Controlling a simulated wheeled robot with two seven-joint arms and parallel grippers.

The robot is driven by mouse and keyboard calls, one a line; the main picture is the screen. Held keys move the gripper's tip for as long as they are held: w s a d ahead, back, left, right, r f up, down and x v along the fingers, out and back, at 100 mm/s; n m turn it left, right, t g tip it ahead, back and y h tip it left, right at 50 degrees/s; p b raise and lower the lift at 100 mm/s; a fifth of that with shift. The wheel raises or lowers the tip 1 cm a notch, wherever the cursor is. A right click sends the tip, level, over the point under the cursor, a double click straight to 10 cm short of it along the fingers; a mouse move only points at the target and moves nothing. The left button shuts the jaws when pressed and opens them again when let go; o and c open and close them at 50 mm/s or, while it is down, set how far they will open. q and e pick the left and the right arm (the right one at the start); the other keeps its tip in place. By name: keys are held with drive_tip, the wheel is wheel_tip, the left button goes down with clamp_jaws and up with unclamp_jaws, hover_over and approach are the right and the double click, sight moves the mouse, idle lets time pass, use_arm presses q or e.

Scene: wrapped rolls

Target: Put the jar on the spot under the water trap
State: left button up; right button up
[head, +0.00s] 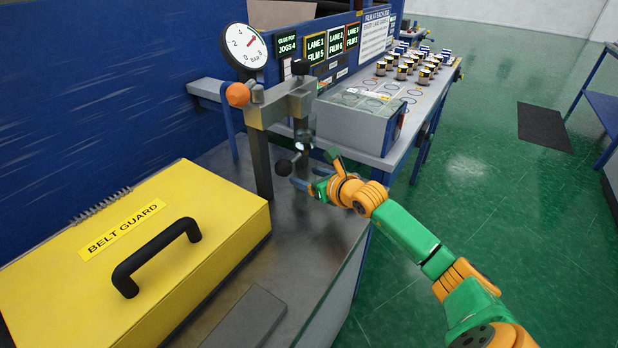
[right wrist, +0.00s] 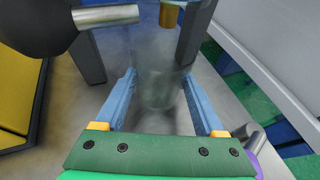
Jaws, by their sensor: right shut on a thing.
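My right gripper (head: 309,178) is at the water trap (head: 303,132), which hangs from the grey bracket beside the pressure gauge. In the right wrist view its two blue fingers (right wrist: 160,80) are shut on a clear jar (right wrist: 160,88), which looks upright between them. A brass fitting (right wrist: 170,15) shows just beyond and above the jar; I cannot tell whether its mouth is directly under the fitting. The jar is hard to make out in the head view. The spot is not distinguishable in either view. My left gripper is not in view.
A black ball knob on a metal rod (right wrist: 105,15) juts in close to the jar's left. A grey post (head: 259,165) stands left of the gripper. The yellow belt guard (head: 190,215) fills the near left. A grey box (head: 355,125) stands behind.

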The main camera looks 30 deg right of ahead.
drive_tip(key=shift+f, duration=0.45)
drive_tip(key=shift+s, duration=0.1)
drive_tip(key=shift+f, duration=0.1)
drive_tip(key=shift+f+b, duration=0.15)
drive_tip(key=shift+b, duration=0.15)
drive_tip(key=o, duration=1.6)
drive_tip(key=shift+s+r+p, duration=0.1)
drive_tip(key=shift+r+p, duration=0.25)
drive_tip(key=b+v, duration=0.1)
drive_tip(key=v, duration=1.1)
drive_tip(key=shift+b, duration=0.3)
